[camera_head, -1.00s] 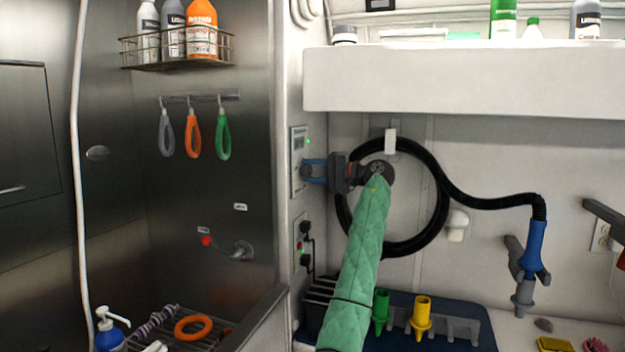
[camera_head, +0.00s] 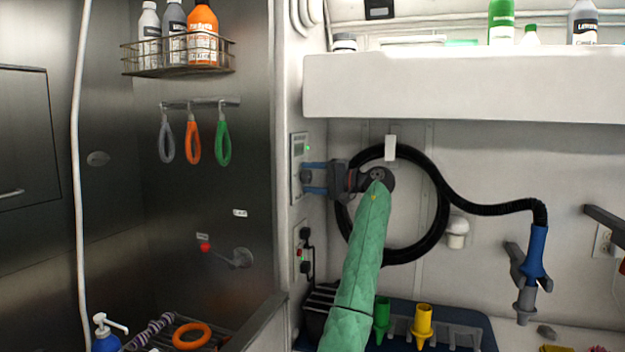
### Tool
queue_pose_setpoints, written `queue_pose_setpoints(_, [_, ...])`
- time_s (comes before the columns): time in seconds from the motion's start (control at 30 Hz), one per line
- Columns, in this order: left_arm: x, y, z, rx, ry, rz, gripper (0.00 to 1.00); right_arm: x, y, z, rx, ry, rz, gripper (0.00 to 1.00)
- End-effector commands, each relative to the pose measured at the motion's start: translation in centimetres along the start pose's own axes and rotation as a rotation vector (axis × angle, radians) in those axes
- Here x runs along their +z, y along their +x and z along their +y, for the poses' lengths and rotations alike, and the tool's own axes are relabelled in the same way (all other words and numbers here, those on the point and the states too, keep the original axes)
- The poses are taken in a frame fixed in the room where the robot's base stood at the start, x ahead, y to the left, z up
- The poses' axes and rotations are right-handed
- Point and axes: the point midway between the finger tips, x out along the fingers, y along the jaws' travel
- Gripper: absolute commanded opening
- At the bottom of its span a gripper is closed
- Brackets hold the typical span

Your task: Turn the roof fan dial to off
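The control panel (camera_head: 298,150) with a small display and a green light is on the narrow wall edge left of the black hose. The dial (camera_head: 307,178) appears as a small dark knob low on this panel, mostly hidden by my fingers. My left gripper (camera_head: 314,178) is at the panel, its blue fingers one above and one below the dial with a gap between them. Whether they touch the dial is not clear. The dial's pointer and markings cannot be read. My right gripper is not in view.
A socket plate (camera_head: 302,255) with black plugs is just below the panel. A coiled black hose (camera_head: 443,215) hangs behind my wrist. A white shelf (camera_head: 460,85) juts out above. A yellow nozzle (camera_head: 423,322) and a green one (camera_head: 381,315) stand below, beside my arm.

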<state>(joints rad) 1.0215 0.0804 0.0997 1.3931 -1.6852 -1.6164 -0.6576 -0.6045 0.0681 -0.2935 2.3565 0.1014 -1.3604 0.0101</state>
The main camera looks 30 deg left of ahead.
Motion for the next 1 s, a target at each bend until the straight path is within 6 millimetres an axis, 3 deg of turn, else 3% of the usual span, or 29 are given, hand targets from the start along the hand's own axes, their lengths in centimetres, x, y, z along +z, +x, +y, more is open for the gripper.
queue_pose_setpoints(0.27, [0.0,-0.8,0.0,-0.001,0.000,0.001,0.58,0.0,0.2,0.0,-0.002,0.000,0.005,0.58])
queue_pose_setpoints(0.47, [0.0,-3.8,0.1,0.001,-0.001,0.003,0.58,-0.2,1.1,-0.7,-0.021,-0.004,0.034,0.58])
queue_pose_setpoints(0.7, [0.0,-6.9,0.1,0.000,0.000,0.002,0.58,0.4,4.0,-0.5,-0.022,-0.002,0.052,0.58])
queue_pose_setpoints(1.0, [0.0,-7.8,0.0,0.000,0.000,0.000,0.58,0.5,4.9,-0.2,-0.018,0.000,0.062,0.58])
